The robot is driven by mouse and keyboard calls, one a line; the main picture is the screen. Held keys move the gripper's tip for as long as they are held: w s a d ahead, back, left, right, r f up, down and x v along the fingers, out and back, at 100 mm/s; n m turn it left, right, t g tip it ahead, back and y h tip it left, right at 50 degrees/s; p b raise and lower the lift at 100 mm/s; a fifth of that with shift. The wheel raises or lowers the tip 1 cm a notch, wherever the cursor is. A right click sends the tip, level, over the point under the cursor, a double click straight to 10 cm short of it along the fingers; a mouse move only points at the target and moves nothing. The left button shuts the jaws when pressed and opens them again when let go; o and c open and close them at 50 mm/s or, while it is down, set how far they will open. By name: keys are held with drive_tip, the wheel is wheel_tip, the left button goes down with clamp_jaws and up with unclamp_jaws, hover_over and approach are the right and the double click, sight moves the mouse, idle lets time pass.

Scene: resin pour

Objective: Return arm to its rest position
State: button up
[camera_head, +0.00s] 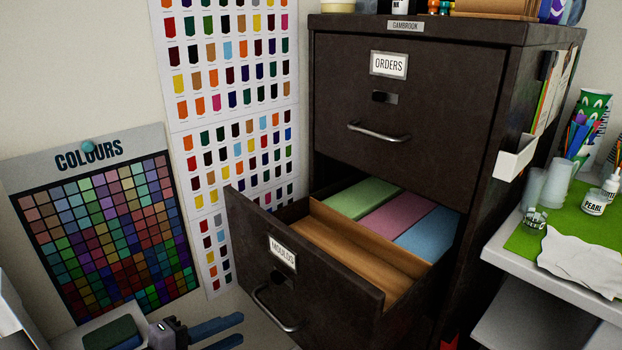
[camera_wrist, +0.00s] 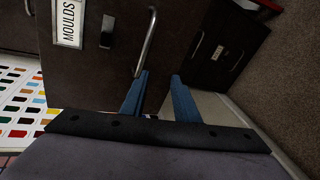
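My gripper (camera_head: 240,329) is at the bottom edge of the head view, left of the open MOULDS drawer (camera_head: 300,268). Its two blue fingers are spread apart with nothing between them. In the wrist view my gripper (camera_wrist: 159,76) points at the dark drawer front (camera_wrist: 105,75). The drawer's metal handle (camera_head: 273,308) is ahead of the fingers. In the wrist view the handle (camera_wrist: 147,42) ends close to the left fingertip; in the head view a gap shows between them. The drawer holds a brown divider and green, pink and blue slabs (camera_head: 395,215).
The ORDERS drawer (camera_head: 400,110) above is shut. A colour board (camera_head: 105,220) leans against the wall at left. A tray with a dark green pad (camera_head: 112,334) is beside my gripper. A white bench (camera_head: 510,260) with cups and a cloth stands at right.

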drive_tip(key=s+d+f+n+g+y, duration=0.1)
drive_tip(key=s+f+n+g+y, duration=0.15)
drive_tip(key=s+f, duration=0.45)
drive_tip(key=s+d+f+n+g+y, duration=0.1)
drive_tip(key=s+d+f+n+g, duration=0.2)
drive_tip(key=f, duration=0.8)
drive_tip(key=s+d+f+m+g, duration=0.2)
drive_tip(key=s+d+g, duration=0.2)
drive_tip(key=s, duration=0.2)
drive_tip(key=s+d+r+m+g+y, duration=0.1)
drive_tip(key=d+r+m+g+y, duration=0.1)
drive_tip(key=d+m, duration=0.35)
drive_tip(key=s+d+r+m+g+y, duration=0.1)
drive_tip(key=d+r+m+g+y, duration=0.15)
drive_tip(key=d, duration=0.55)
drive_tip(key=w+d+r+m+t+y, duration=0.1)
drive_tip(key=w+d+r+m+t, duration=0.1)
drive_tip(key=w+d+m, duration=0.3)
drive_tip(key=w+d+r+m+t, duration=0.1)
drive_tip(key=d+r+m, duration=0.15)
drive_tip(key=d, duration=0.35)
wheel_tip(320, 180, up, 30)
drive_tip(key=p, duration=3)
